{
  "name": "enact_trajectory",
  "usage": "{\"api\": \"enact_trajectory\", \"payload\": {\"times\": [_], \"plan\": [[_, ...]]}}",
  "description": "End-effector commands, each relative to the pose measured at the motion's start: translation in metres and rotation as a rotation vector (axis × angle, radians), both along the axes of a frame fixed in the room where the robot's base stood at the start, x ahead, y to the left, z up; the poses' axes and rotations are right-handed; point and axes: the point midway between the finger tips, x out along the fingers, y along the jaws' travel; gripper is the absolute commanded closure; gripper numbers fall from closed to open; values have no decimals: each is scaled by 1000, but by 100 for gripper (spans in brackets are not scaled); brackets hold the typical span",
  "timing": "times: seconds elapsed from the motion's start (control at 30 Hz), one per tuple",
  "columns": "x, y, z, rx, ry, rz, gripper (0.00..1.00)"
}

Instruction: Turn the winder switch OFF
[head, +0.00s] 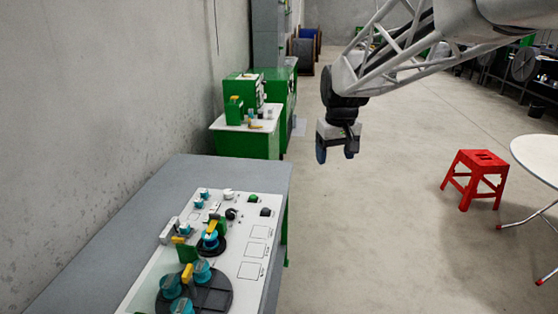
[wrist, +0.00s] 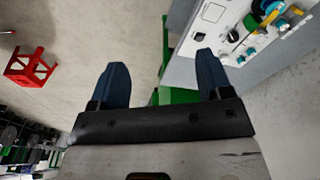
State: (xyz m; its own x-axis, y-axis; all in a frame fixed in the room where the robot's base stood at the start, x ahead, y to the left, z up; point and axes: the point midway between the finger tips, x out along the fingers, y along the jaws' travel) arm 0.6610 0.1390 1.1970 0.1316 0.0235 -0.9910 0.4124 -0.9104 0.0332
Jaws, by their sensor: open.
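The white control panel (head: 222,267) lies on a grey bench at the lower left of the head view. Near its far end are a green switch (head: 253,198), a black switch (head: 266,212), a black knob (head: 231,214) and a white knob (head: 228,194). Their labels are too small to read, so I cannot tell which is the winder switch. My gripper (head: 336,156) hangs open and empty, pointing down, beyond and to the right of the panel. In the wrist view its blue fingers (wrist: 161,62) are apart, with the panel (wrist: 212,14) at upper right.
Teal spools (head: 202,271) and yellow parts stand on the panel's near and left side. The grey bench (head: 190,170) surrounds it, beside a wall. A green machine (head: 262,145) stands behind. A red stool (head: 477,178) and white table (head: 540,155) are right. Open floor lies between.

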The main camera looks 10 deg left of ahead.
Motion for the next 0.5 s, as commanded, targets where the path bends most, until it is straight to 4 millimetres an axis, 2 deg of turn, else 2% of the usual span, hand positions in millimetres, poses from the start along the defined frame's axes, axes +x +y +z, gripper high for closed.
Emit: {"api": "enact_trajectory", "payload": {"times": [0.1, 0.5], "plan": [[26, 19, -6, -4, 7, 34, 28], [105, 82, -33, -16, 30, 146, 28]]}}
